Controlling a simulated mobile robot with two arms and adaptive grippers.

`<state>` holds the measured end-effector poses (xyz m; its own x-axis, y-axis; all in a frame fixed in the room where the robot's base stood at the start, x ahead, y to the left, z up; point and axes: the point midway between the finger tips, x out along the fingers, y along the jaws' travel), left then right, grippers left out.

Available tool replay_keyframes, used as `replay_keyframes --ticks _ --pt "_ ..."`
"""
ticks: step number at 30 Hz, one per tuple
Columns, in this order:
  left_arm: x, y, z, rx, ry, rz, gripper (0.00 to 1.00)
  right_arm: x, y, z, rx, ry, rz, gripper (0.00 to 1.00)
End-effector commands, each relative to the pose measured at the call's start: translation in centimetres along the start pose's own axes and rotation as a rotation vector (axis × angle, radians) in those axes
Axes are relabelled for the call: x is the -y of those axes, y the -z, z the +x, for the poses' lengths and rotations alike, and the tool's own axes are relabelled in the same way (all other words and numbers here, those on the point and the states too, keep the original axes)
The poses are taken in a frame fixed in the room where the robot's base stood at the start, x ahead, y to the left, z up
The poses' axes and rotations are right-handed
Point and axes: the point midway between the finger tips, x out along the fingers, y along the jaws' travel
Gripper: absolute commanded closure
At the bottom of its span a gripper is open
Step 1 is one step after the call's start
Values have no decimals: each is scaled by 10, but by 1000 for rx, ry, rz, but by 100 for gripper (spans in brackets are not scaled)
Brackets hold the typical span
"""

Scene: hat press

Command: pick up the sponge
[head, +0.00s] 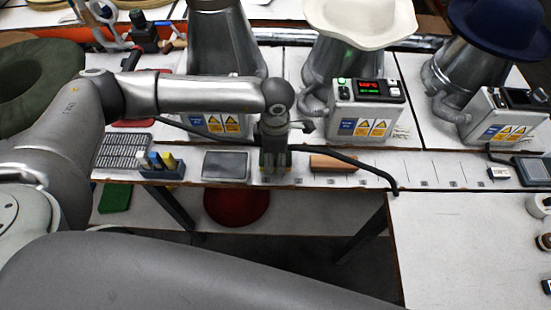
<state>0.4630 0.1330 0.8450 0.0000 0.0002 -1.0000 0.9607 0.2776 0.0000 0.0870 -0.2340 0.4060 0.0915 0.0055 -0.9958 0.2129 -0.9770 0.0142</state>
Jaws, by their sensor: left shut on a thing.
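My left gripper (275,170) points down at the front strip of the press bench, between a dark grey tablet-like pad and a brown block. It is shut on a small yellowish-green thing, which seems to be the sponge (274,159). The fingers hide most of it, and I cannot tell whether it touches the bench. My right gripper is not in view.
The brown block (332,163) lies just right of the gripper, and the dark pad (225,166) just left. A pen holder (161,172) stands further left. A black bent bar (372,172) runs close by on the right. Press control boxes (366,112) stand behind.

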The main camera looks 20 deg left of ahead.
Motion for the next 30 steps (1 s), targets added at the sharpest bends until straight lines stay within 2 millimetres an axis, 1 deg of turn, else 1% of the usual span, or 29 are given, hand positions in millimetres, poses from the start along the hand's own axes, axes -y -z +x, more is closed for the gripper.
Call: replay_keyframes --ticks 3,5,8,13,18,21,27,30 --pt "0 0 -19 3 -4 3 59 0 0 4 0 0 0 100" --pt "7 1 -25 2 -1 4 59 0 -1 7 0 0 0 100" --pt "22 5 -41 3 -2 6 59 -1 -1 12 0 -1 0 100" --pt "51 14 -77 4 -4 7 59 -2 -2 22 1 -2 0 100" --pt "86 22 -91 3 -1 7 59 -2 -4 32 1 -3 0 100" --pt "103 27 -99 3 -1 6 59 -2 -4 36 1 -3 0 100" --pt "126 34 -111 1 -1 4 59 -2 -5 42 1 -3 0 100" --pt "133 35 -115 2 -1 3 59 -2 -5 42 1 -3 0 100"
